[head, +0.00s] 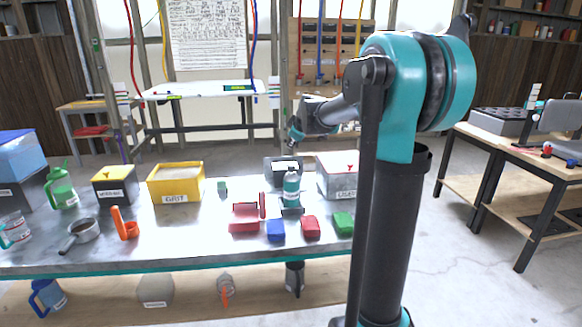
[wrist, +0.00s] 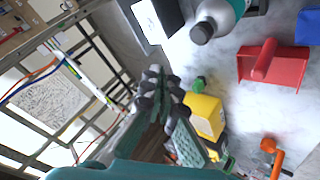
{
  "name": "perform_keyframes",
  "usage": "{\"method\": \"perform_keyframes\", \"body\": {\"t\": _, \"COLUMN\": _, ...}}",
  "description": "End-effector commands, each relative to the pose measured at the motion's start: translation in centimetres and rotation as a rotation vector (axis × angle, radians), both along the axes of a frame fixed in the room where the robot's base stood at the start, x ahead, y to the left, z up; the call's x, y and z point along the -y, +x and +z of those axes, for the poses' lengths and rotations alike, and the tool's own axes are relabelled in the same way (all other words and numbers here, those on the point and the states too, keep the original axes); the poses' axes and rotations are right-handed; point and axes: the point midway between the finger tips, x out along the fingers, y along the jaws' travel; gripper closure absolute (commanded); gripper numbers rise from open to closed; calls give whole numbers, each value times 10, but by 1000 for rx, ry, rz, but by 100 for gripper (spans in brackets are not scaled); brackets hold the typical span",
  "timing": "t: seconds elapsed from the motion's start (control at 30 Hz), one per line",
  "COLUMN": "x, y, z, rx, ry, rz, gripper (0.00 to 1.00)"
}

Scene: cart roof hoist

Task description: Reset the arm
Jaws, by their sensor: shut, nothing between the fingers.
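My gripper shows in the wrist view (wrist: 160,90) with its two dark-tipped fingers together and nothing between them. In the head view my teal and grey arm stands right of centre. It reaches left over the back of the metal bench (head: 190,233), where its end is small and partly hidden. The gripper is above the bench and apart from the things on it.
The bench holds a yellow GRIT box (head: 175,184), a red scoop-like piece (head: 245,218), blue (head: 276,230), red (head: 310,227) and green (head: 343,222) blocks, an orange clamp-like piece (head: 125,224) and a white-labelled box (head: 337,177). Another table (head: 515,160) stands at right. Floor between them is clear.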

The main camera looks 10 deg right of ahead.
Motion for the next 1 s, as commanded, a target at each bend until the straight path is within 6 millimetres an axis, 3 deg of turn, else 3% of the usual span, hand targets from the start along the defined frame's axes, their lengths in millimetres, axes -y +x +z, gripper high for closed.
{"method": "perform_keyframes", "body": {"t": 0.2, "x": 0, "y": -4, "z": -2, "rx": -5, "ry": 5, "rz": -6, "gripper": 100}}
{"method": "perform_keyframes", "body": {"t": 0.33, "x": 3, "y": -35, "z": -22, "rx": -49, "ry": 46, "rz": -60, "gripper": 100}}
{"method": "perform_keyframes", "body": {"t": 0.47, "x": 9, "y": -102, "z": -62, "rx": -139, "ry": 129, "rz": -184, "gripper": 100}}
{"method": "perform_keyframes", "body": {"t": 0.8, "x": 28, "y": -302, "z": -183, "rx": -367, "ry": 324, "rz": -602, "gripper": 100}}
{"method": "perform_keyframes", "body": {"t": 0.9, "x": 33, "y": -349, "z": -210, "rx": -409, "ry": 359, "rz": -710, "gripper": 100}}
{"method": "perform_keyframes", "body": {"t": 1.0, "x": 37, "y": -382, "z": -230, "rx": -437, "ry": 384, "rz": -790, "gripper": 100}}
